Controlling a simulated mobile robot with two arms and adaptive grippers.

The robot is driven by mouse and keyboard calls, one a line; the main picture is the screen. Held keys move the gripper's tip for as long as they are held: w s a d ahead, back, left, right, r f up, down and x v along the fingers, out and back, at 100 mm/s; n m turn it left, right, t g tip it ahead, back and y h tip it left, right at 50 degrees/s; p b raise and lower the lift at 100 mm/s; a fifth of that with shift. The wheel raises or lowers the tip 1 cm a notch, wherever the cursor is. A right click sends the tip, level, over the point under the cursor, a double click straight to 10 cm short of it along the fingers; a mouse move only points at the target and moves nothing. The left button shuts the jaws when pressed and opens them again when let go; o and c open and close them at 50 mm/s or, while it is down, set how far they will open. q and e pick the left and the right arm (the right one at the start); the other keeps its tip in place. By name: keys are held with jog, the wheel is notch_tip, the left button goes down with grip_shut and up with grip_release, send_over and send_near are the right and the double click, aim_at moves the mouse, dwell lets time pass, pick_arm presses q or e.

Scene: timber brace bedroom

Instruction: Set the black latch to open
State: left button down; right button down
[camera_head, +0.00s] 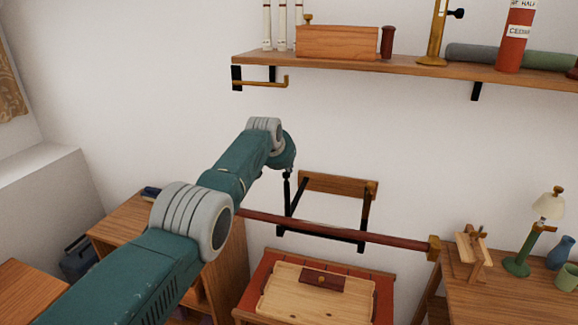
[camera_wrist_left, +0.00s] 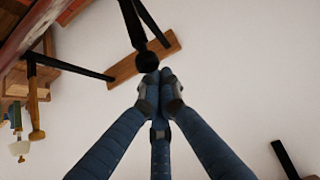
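A black bar with a rounded knob (camera_wrist_left: 147,62), which looks like the black latch, shows at the top of the left wrist view. In the head view a thin black upright piece (camera_head: 287,190) hangs just below my left wrist; it seems to be the same part. My left gripper (camera_wrist_left: 158,80) has its blue fingers drawn together, with the tips right by the knob. I cannot tell whether they touch it. In the head view my wrist hides most of the fingers. The latch's set position is unclear. My right gripper is not in view.
A wooden board on black brackets (camera_head: 340,184) is on the wall behind. A dark red rail (camera_head: 340,232) crosses in front of it, above a red-edged chest with a pale tray (camera_head: 280,300). A laden shelf (camera_head: 350,62) is above; a desk with a lamp (camera_head: 548,205) stands right.

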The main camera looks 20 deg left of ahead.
pick_arm(q)
jog(key=shift+w+a, duration=0.1)
jog(key=c, duration=1.6)
grip_release()
jog(key=shift+o, duration=0.2)
jog(key=v, duration=1.2)
jog(key=shift+c, duration=0.3)
